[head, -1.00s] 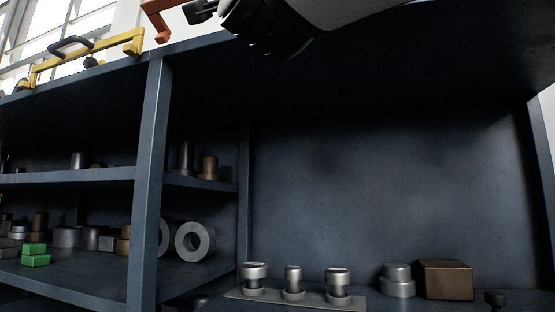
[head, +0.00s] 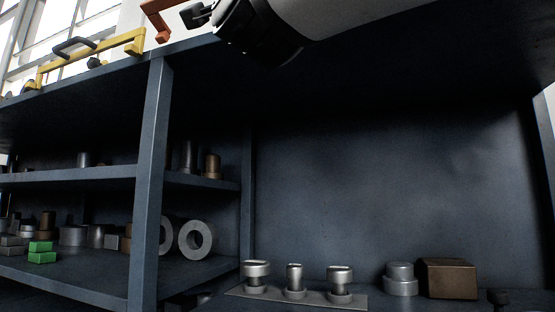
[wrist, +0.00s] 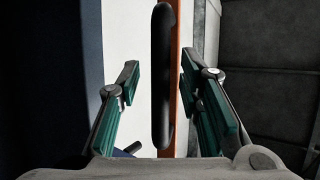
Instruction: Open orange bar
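The orange bar (head: 157,21) is a bracket on top of the shelf unit, at the top edge of the head view and partly cut off. In the wrist view the orange bar (wrist: 178,85) is a thin upright strip, with a long dark handle (wrist: 162,75) in front of it. My gripper (wrist: 158,65) is open, its teal-padded fingers on either side of the handle. A gap shows on the left; the right finger is close to the orange strip, and I cannot tell whether it touches. In the head view my gripper is mostly cut off or hidden.
A yellow bar (head: 92,57) with a dark handle (head: 73,47) stands left of the orange one. The large right compartment is mostly empty.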

